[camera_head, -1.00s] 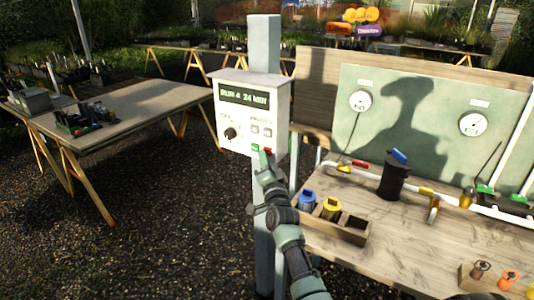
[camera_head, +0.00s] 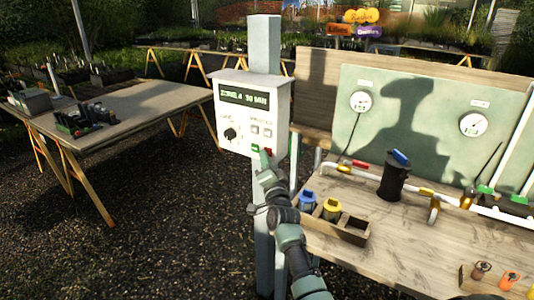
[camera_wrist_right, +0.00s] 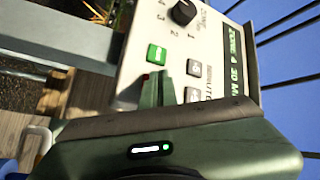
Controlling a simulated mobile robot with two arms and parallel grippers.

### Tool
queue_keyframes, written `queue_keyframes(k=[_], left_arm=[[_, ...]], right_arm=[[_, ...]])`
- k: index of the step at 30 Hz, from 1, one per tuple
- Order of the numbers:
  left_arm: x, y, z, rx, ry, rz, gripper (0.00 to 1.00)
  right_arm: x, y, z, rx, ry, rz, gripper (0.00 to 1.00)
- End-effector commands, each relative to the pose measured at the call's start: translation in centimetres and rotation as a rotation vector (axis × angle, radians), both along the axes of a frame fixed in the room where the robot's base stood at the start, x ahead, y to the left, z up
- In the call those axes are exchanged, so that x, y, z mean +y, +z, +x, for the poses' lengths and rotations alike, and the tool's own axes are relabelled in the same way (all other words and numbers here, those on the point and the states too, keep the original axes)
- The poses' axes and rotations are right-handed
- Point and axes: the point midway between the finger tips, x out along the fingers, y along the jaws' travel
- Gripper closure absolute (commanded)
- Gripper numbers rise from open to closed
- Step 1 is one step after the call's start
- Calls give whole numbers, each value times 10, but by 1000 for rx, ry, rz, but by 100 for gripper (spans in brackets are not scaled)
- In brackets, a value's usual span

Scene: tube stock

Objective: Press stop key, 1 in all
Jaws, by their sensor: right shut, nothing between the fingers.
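A white control box (camera_head: 237,121) is mounted on a grey post. Its display (camera_head: 245,97) seems to read "ZONE 4 30 MIN"; the wrist view shows the display (camera_wrist_right: 236,58) too. A green key (camera_head: 255,149) and a red key (camera_head: 268,152), whose label I cannot read, are low on the box front. My right gripper (camera_head: 265,157) is shut and empty, its tips at these keys. In the right wrist view the fingers (camera_wrist_right: 158,80) hide most of the red key (camera_wrist_right: 145,77), beside the clear green key (camera_wrist_right: 157,53). I cannot tell whether they touch. My left gripper is not in view.
The box also has a black dial (camera_head: 231,133) and grey minute buttons (camera_head: 260,131). A wooden bench (camera_head: 400,240) to the right carries pipes, a black cylinder (camera_head: 393,180) and a compartment tray (camera_head: 345,234). Another table (camera_head: 140,110) stands at left. Gravel lies between.

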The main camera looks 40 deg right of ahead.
Motion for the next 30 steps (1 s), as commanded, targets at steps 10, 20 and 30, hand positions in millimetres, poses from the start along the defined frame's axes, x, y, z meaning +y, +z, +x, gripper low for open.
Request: queue_keyframes(k=[10,20,30], left_arm=[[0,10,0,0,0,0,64],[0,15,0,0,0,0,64],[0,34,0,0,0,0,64]], right_arm=[[12,1,-6,-1,-1,0,100],[18,1,-8,2,1,2,100],[49,2,-21,2,1,1,100]])
